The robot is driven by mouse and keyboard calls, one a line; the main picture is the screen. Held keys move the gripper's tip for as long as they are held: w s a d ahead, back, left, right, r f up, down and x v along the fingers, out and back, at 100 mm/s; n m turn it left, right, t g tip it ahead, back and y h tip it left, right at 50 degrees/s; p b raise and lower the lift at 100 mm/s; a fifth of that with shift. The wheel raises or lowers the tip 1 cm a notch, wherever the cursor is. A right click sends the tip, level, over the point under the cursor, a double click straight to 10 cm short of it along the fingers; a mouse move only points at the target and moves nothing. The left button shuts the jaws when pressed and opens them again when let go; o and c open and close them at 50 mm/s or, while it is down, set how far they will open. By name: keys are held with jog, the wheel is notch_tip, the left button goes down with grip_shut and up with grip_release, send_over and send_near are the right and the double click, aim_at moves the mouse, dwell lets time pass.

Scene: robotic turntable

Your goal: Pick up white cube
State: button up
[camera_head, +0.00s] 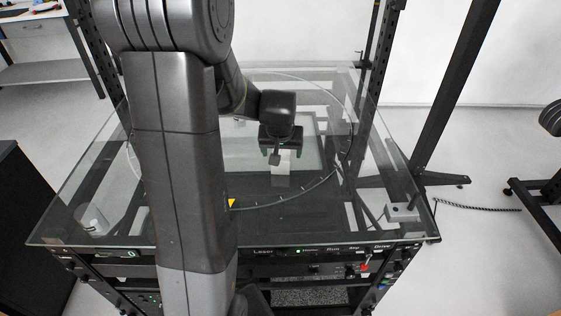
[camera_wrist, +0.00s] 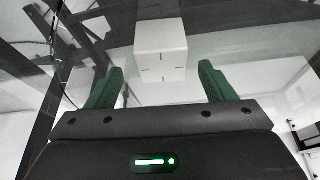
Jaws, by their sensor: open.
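The white cube (camera_wrist: 161,50) stands in the upper middle of the wrist view, with small dark marks on its near face. My gripper (camera_wrist: 164,80) is open, with one green finger to each side of the cube's near lower end. The gap between the fingers is wider than the cube, and neither finger appears to touch it. In the head view my gripper (camera_head: 278,155) is over the glass table, and a pale part of the cube (camera_head: 283,163) shows below it. The gripper hides the rest of the cube there.
The glass tabletop (camera_head: 330,222) rests on a dark rack with a control panel (camera_head: 320,250). A small grey box (camera_head: 402,212) sits at the right front corner, and a clear cylinder (camera_head: 95,220) at the left front. Dark posts rise at the back.

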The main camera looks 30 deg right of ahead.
jog(key=shift+p+x, duration=0.35)
jog(key=shift+x, duration=2.3)
jog(key=shift+w+a, duration=0.1)
jog(key=shift+c, duration=0.3)
jog(key=c, duration=1.1)
